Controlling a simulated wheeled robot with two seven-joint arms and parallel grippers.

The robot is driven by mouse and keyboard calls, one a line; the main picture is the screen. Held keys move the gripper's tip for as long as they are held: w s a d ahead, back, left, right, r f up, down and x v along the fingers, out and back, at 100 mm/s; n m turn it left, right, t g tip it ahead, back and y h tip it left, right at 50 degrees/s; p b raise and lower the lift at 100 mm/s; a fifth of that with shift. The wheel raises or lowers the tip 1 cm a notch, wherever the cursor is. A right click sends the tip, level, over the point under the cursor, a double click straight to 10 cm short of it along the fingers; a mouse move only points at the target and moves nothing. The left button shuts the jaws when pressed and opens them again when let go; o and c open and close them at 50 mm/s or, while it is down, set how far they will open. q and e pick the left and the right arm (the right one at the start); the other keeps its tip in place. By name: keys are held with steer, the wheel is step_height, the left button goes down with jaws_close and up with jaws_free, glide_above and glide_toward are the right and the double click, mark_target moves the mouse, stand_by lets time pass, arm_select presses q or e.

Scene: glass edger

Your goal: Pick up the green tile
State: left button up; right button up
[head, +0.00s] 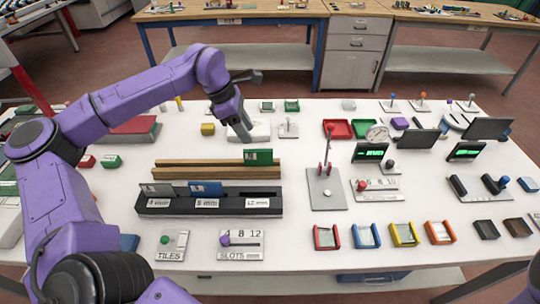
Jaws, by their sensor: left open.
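A green tile (258,157) stands upright near the right end of the wooden rack (200,170). My left gripper (246,137) points down just behind the rack, above and behind the green tile in the picture, in front of a white block. It is open and appears to hold nothing; its fingertips are small and hard to make out. It looks apart from the tile. A grey tile (157,190) and a blue tile (206,188) stand in the black slotted rack (200,208) in front. My right gripper is not in view.
A yellow block (208,129) is left of my left gripper, and a small lever stand (288,128) is right of it. A grey lever plate (326,188) stands right of the racks. TILES (171,246) and SLOTS (240,246) panels lie in front. Bare white table lies between.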

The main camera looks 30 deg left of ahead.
mark_target(255, 150)
arm_select(q)
steer(key=f, duration=0.1)
steer(key=d+f, duration=0.1)
steer(key=f+p, duration=0.1)
steer(key=shift+s+d+f, duration=0.2)
steer(key=shift+s+f, duration=0.2)
steer(key=x, duration=0.2)
steer(key=p+x, duration=0.2)
steer(key=x, duration=0.1)
steer(key=shift+w+f, duration=0.3)
steer(key=shift+w, duration=0.05)
steer(key=shift+d+f, duration=0.15)
jaws_close()
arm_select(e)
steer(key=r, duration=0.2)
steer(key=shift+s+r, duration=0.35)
